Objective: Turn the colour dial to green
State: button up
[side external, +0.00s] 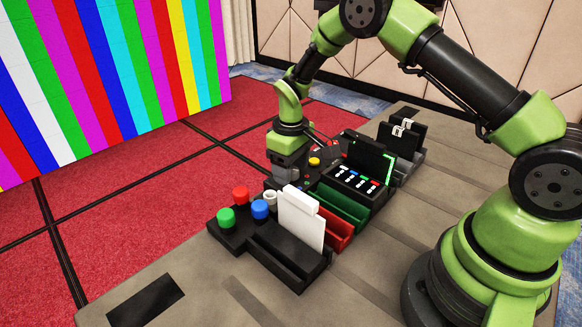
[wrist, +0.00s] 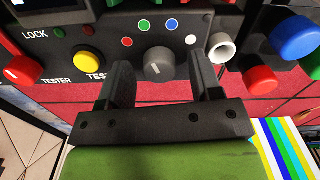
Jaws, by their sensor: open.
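The colour dial (wrist: 158,64) is a round grey knob on a black panel in the wrist view. A short pale mark shows on its face; which dot it points to I cannot tell. Around its far side are a red dot (wrist: 127,42), a green dot (wrist: 145,27), a blue dot (wrist: 172,26) and a white dot (wrist: 191,39). My gripper (wrist: 161,58) is open, with one finger on each side of the dial and visible gaps between. In the side external view my gripper (side external: 288,172) is down at the console and hides the dial.
A yellow button (wrist: 86,62) is left of my fingers; a white ring-shaped knob (wrist: 221,47) is close on the right. Blue (side external: 260,208), red (side external: 240,195) and green (side external: 226,217) knobs stand nearby. A white card (side external: 301,220) stands upright in a black holder. A screen unit (side external: 371,160) stands behind.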

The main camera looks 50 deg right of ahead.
notch_tip(320, 180, up, 10)
jog(key=shift+f, duration=0.15)
dwell(0.3)
jog(key=s+a+r+m+t+y, duration=0.1)
jog(key=s+a+r+m+t, duration=0.1)
jog(key=s+r, duration=0.4)
jog(key=s+a+r+m+t, duration=0.15)
jog(key=s+r, duration=0.25)
jog(key=r, duration=0.4)
jog(key=s+a+r+m+t+y, duration=0.1)
jog(key=s+r+m+t, duration=0.1)
jog(key=s, duration=1.1)
jog(key=shift+s+a+r+t, duration=0.2)
jog(key=shift+a+t, duration=0.15)
jog(key=shift+t, duration=0.5)
